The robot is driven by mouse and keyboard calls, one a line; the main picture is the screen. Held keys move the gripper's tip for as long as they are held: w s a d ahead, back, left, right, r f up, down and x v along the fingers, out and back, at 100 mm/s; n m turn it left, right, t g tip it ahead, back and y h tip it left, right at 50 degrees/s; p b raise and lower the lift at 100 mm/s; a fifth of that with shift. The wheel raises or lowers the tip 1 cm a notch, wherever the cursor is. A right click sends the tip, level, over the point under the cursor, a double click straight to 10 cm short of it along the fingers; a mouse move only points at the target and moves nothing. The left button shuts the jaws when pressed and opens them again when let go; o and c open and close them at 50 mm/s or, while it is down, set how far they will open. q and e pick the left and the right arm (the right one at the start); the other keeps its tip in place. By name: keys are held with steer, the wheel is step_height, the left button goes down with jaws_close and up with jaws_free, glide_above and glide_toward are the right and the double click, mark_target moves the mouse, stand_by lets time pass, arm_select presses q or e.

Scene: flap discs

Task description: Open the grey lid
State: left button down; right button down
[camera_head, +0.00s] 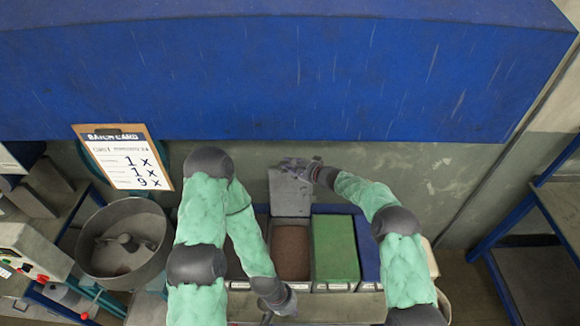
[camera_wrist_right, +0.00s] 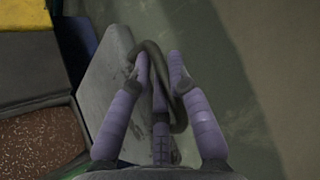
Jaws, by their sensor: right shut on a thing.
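The grey lid (camera_head: 291,196) stands raised, roughly upright, at the back of an open bin (camera_head: 291,252) of brown grains. In the right wrist view the lid (camera_wrist_right: 105,85) slants beside my fingers, with a dark loop handle (camera_wrist_right: 178,118) at its edge. My right gripper (camera_head: 292,166) is at the lid's top edge; in its wrist view the gripper (camera_wrist_right: 160,68) is shut on the handle. My left gripper (camera_head: 283,302) is low at the front edge of the bins, and its fingers are too small to read.
A green lid (camera_head: 336,247) covers the bin to the right, with a blue lid (camera_head: 367,245) beyond it. A round grey drum (camera_head: 124,243) stands at the left below a clipboard card (camera_head: 123,158). A wide blue hood (camera_head: 290,80) spans the top. A blue-framed shelf (camera_head: 535,215) is at the right.

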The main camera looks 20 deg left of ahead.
steer(key=shift+w+r, duration=0.25)
steer(key=shift+r, duration=0.2)
steer(key=c, duration=1.1)
jaws_free()
steer(key=shift+c, duration=0.2)
steer(key=shift+s+f, duration=0.1)
steer(key=shift+s, duration=0.05)
steer(key=shift+f, duration=0.1)
steer(key=shift+s+d, duration=0.15)
steer(key=shift+d, duration=0.3)
steer(key=v, duration=1.1)
